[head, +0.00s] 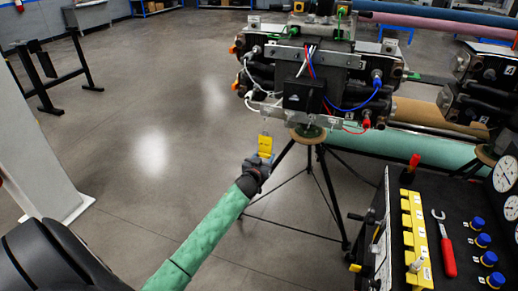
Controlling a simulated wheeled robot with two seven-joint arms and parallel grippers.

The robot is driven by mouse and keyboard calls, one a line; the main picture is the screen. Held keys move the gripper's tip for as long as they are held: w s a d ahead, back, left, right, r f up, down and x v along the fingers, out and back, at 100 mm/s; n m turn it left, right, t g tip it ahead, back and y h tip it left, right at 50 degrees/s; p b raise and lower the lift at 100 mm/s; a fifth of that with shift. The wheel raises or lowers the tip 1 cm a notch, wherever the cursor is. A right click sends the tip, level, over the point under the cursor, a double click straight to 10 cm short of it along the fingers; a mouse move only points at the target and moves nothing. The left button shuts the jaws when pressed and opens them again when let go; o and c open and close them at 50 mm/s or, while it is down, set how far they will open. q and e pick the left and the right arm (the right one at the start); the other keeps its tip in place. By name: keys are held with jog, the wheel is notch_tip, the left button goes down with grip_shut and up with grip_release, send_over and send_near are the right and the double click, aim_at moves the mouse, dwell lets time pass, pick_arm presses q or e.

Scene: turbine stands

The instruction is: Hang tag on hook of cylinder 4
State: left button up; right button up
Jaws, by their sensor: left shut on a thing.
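My left gripper (258,165) is at the end of the green-sleeved arm, below the front of the turbine stand. It is shut on a yellow tag (265,145), which stands up above the fingers with a thin loop at its top. Cylinder bodies sit at the block's left and right sides. My right gripper is not in view.
A black tripod (325,195) carries the block. Red, white and blue cables (368,98) hang on its front. At lower right a black panel holds a yellow tag strip (414,240), a red wrench (446,250) and blue knobs (484,240).

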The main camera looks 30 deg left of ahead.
aim_at(261, 149)
pick_arm(q)
jog(key=shift+y, duration=0.3)
jog(key=shift+w+a+r, duration=0.2)
jog(key=shift+w+a, duration=0.65)
jog(key=shift+a, duration=0.05)
jog(key=shift+w+a+r, duration=0.15)
jog(key=shift+w+a, duration=0.65)
jog(key=shift+a, duration=0.1)
jog(key=b+x, duration=0.1)
jog(key=x, duration=0.1)
jog(key=shift+w+a, duration=0.1)
jog(key=shift+w, duration=0.25)
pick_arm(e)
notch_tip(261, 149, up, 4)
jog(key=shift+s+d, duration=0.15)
pick_arm(q)
jog(key=shift+w+r, duration=0.1)
jog(key=shift+r, duration=0.05)
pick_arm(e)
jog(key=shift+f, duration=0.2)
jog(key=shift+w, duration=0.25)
pick_arm(q)
jog(key=shift+w, duration=0.25)
